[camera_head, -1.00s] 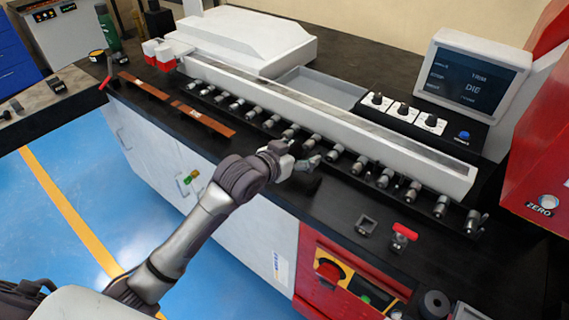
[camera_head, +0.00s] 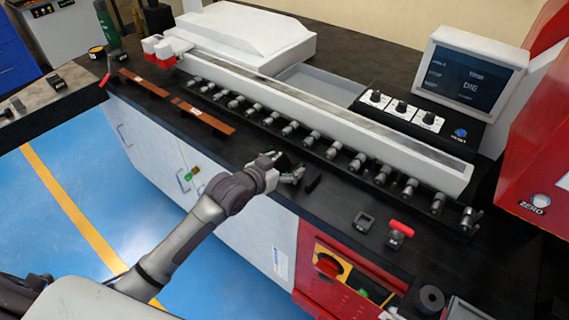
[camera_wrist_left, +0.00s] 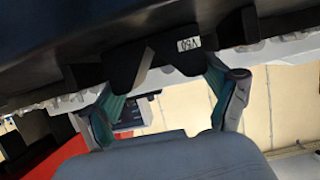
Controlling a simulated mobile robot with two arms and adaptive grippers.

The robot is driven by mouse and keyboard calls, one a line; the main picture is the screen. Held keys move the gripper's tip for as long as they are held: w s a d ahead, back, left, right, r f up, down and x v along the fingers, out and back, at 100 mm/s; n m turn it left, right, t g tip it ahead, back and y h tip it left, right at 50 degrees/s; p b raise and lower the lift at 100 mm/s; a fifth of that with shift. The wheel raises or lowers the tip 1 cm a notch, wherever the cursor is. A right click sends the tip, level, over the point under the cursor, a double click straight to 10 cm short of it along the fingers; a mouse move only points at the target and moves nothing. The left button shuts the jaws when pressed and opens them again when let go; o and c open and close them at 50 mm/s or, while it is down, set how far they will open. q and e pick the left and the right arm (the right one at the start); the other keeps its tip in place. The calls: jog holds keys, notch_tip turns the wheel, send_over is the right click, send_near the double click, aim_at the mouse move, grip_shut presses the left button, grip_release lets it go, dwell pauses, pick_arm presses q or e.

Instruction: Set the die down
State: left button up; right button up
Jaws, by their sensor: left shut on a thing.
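My left gripper (camera_head: 290,170) is over the black bench top (camera_head: 255,190), in front of the row of grey pegs. In the left wrist view my left gripper (camera_wrist_left: 168,98) is shut on the die (camera_wrist_left: 168,62), a dark block with a V-shaped notch and a white "V50" label. The die sits between the two fingers. In the head view it is mostly lost against the black bench, and I cannot tell whether it touches the surface. A small dark piece (camera_head: 313,183) shows just right of the fingers; I cannot tell whether it is part of the die. My right gripper is not in view.
The row of grey pegs (camera_head: 334,152) runs behind the gripper along the white beam (camera_head: 330,115). Copper bars (camera_head: 203,117) lie to the left. A small dark square block (camera_head: 364,221) and a red-handled clamp (camera_head: 397,233) stand to the right. The bench's front strip is clear around the gripper.

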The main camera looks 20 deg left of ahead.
pick_arm(q)
jog(key=shift+w+r, duration=0.1)
jog(key=o, duration=1.6)
jog(key=shift+f, duration=0.2)
jog(key=shift+s+r, duration=0.15)
jog(key=shift+s, duration=0.05)
jog(key=shift+s+a+r, duration=0.1)
jog(key=shift+s+a, duration=0.05)
jog(key=shift+s, duration=0.2)
jog(key=b+v, duration=0.1)
jog(key=v, duration=1)
jog(key=shift+r+b, duration=0.15)
jog(key=shift+b, duration=0.25)
